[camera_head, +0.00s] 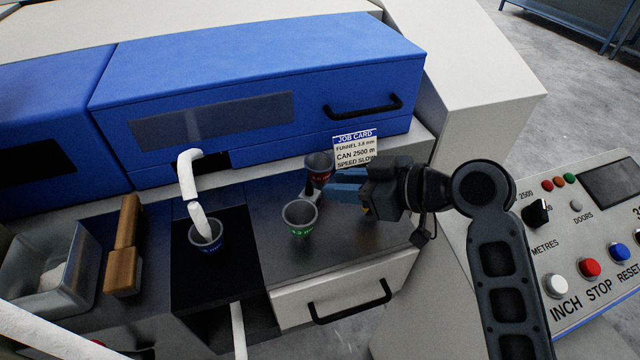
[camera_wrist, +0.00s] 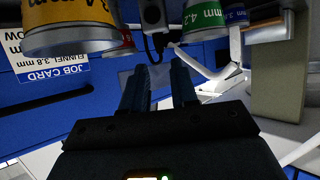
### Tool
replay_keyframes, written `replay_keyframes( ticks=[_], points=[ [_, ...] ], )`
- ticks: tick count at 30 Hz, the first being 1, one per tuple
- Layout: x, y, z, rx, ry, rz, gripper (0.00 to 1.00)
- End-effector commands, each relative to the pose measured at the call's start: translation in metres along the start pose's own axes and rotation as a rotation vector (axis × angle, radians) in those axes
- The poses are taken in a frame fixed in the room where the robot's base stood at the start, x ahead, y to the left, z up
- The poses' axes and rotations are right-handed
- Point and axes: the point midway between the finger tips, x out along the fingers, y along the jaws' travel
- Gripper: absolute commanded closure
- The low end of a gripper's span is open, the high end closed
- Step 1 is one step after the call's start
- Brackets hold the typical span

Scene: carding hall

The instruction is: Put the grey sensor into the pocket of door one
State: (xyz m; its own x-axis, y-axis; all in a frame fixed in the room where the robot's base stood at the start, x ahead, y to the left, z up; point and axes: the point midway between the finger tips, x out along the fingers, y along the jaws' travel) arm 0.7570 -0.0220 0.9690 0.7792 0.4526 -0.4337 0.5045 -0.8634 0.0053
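My gripper (camera_head: 330,187) reaches left over the dark bench, close beside the red-banded funnel (camera_head: 318,163). In the wrist view its two fingers (camera_wrist: 160,72) stand apart, with no object clearly held between them. A small dark grey block (camera_wrist: 152,14) with a thin black lead lies beyond the fingertips, between the funnels; it may be the grey sensor, but I cannot tell. The blue doors of the machine (camera_head: 260,65) are shut, one with a black handle and a dark window. I cannot make out which is door one or where its pocket is.
A green-banded funnel (camera_head: 299,216) stands in front of my gripper; a blue-banded one (camera_head: 206,236) takes the white sliver (camera_head: 190,175). A yellow-banded funnel (camera_wrist: 72,32) is close in the wrist view. The job card (camera_head: 356,148) stands behind.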

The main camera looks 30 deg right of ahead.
Motion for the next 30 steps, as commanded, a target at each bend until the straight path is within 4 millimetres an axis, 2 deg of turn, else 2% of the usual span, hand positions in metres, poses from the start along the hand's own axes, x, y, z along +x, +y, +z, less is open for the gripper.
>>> replay_keyframes(
  ticks=[3, 6, 18, 23, 30],
  points=[
    [-0.017, 0.0, 0.001, 0.001, 0.0, 0.001, 0.72],
    [-0.025, 0.0, 0.0, 0.0, 0.0, 0.0, 0.72],
    [-0.03, -0.002, 0.003, 0.007, -0.003, 0.005, 0.72],
    [-0.033, -0.01, 0.029, 0.06, -0.024, 0.063, 0.72],
    [-0.052, -0.033, 0.085, 0.168, -0.053, 0.223, 0.72]
  ],
)
